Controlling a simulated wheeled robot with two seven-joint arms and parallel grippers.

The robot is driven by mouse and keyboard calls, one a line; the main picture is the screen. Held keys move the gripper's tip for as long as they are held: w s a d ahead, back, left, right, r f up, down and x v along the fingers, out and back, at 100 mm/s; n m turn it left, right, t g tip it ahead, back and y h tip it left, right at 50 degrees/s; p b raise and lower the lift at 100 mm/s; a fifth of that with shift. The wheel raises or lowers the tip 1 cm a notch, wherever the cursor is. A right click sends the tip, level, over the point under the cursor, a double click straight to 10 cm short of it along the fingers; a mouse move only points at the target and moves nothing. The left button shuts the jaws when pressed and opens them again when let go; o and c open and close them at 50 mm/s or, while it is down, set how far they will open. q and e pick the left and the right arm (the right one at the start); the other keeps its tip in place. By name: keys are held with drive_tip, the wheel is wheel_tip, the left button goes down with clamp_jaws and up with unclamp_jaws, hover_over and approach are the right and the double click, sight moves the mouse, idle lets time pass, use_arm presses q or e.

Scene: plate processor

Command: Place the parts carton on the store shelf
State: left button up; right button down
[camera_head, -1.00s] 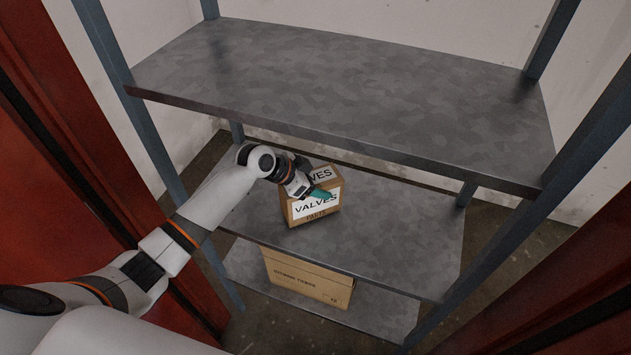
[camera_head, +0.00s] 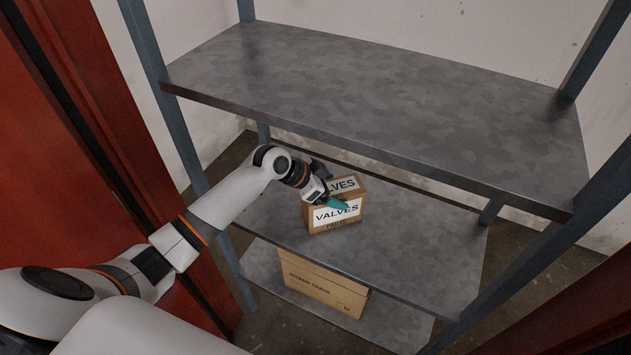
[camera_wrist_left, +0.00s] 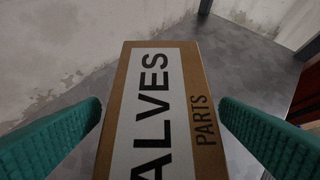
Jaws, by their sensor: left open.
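The parts carton (camera_head: 348,217) is a small brown box with white "VALVES" labels and the word "PARTS". It stands upright on the middle shelf (camera_head: 420,245) of the grey metal store shelf unit. In the left wrist view the carton (camera_wrist_left: 205,130) lies between the two teal fingers, with a gap on both sides. My left gripper (camera_head: 332,196) is open at the carton's upper left, its fingers around the box. The carton's left side is partly hidden by the gripper. My right gripper is not in view.
The empty top shelf (camera_head: 380,110) overhangs the middle one. A larger brown carton (camera_head: 322,285) stands on the bottom shelf. Blue-grey posts (camera_head: 160,75) frame the unit. A red panel (camera_head: 60,130) is at the left. The middle shelf is clear right of the carton.

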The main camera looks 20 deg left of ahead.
use_arm(q)
drive_tip(key=b+v, duration=0.1)
drive_tip(key=v, duration=0.7)
drive_tip(key=shift+a, duration=0.1)
drive_tip(key=shift+s+a+r+b, duration=0.2)
drive_tip(key=shift+s+r+b, duration=0.1)
drive_tip(key=shift+r, duration=0.15)
